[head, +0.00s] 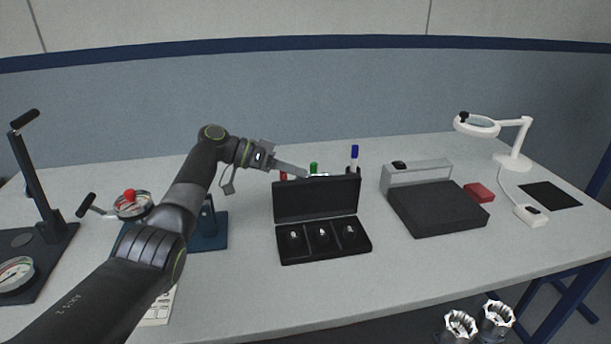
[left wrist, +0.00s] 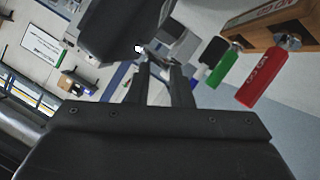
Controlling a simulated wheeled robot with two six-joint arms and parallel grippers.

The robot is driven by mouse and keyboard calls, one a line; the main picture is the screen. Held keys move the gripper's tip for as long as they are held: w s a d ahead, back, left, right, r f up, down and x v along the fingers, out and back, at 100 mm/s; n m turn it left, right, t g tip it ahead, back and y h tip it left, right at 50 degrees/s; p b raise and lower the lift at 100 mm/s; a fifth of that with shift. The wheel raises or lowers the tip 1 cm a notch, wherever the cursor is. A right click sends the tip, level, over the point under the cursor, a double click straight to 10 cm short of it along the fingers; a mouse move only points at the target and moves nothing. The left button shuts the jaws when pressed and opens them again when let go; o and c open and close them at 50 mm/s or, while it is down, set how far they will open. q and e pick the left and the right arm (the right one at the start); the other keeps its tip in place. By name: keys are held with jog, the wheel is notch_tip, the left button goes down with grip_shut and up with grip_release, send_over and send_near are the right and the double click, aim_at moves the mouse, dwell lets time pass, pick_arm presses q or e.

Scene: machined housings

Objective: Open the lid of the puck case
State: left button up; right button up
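The black puck case (head: 325,256) sits in the middle of the table. Its lid (head: 318,201) stands up, roughly upright, along the back edge. Three compartments in the base each show a small shiny piece. My left gripper (head: 305,174) is behind the top of the lid, its fingertips partly hidden; I cannot tell whether they touch it. In the left wrist view the two fingers (left wrist: 163,80) are apart with nothing seen between them. A dark panel (left wrist: 110,28), apparently the lid, is just beyond them. My right gripper is not in view.
A grey-and-black box (head: 435,208), a red block (head: 479,192) and a magnifier lamp (head: 514,160) are to the right. A press-like stand (head: 45,210) is at left.

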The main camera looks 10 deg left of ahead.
pick_arm(q)
jog(key=b+v, duration=0.1)
jog(key=v, duration=1.3)
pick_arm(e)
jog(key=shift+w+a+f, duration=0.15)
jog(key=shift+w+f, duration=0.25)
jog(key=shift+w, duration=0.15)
pick_arm(q)
jog(key=shift+a, duration=0.15)
